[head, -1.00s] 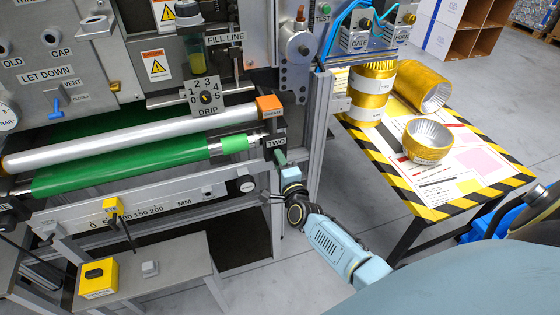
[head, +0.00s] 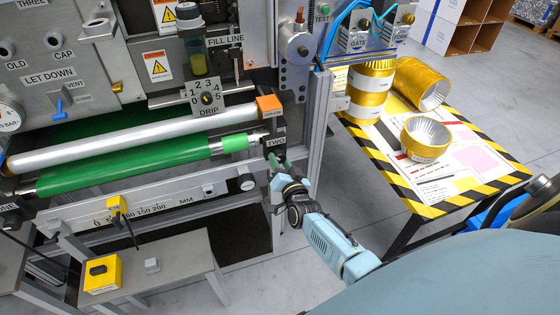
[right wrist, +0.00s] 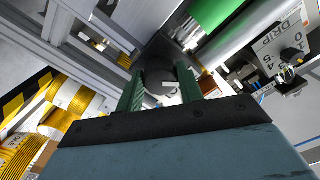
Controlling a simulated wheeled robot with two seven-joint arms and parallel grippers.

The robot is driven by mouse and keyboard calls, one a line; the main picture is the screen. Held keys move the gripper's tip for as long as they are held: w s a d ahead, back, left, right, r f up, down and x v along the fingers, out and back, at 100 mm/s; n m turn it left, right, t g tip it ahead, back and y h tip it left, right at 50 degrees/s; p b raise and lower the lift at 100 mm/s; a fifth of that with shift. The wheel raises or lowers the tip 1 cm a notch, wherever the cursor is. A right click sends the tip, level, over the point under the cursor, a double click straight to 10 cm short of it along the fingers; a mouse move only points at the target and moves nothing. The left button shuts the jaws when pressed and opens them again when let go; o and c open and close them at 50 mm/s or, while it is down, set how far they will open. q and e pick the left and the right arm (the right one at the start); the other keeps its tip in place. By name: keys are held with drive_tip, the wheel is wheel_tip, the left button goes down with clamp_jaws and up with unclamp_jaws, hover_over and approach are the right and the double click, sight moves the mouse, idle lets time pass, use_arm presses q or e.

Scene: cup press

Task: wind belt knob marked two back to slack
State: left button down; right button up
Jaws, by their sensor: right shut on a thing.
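The belt knob is a dark round knob (right wrist: 160,76) with a pale mark in the right wrist view, between my two green fingers. It sits at the end of the green roller, under the plate marked TWO (head: 275,143). In the head view my right gripper (head: 277,159) hides most of it. My right gripper (right wrist: 163,92) is shut on the knob, one finger on each side. The green belt roller (head: 130,170) runs left from the knob's bracket. My left gripper is not in view.
A silver roller (head: 130,138) lies behind the green one. The machine's grey upright post (head: 318,120) stands just right of the knob. A table with a black and yellow edge (head: 400,190) at right holds gold rolls (head: 425,138). A small grey bench (head: 180,270) stands front left.

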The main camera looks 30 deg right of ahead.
drive_tip(key=n, duration=0.4)
drive_tip(key=shift+n, duration=0.3)
drive_tip(key=shift+d+n+p, duration=0.15)
drive_tip(key=shift+n+p, duration=0.25)
drive_tip(key=shift+n, duration=2.1)
drive_tip(key=o, duration=1)
drive_tip(key=shift+s, duration=0.1)
drive_tip(key=p+v, duration=0.2)
drive_tip(key=v, duration=1.1)
drive_tip(key=shift+s+f, duration=0.1)
drive_tip(key=shift+s, duration=0.05)
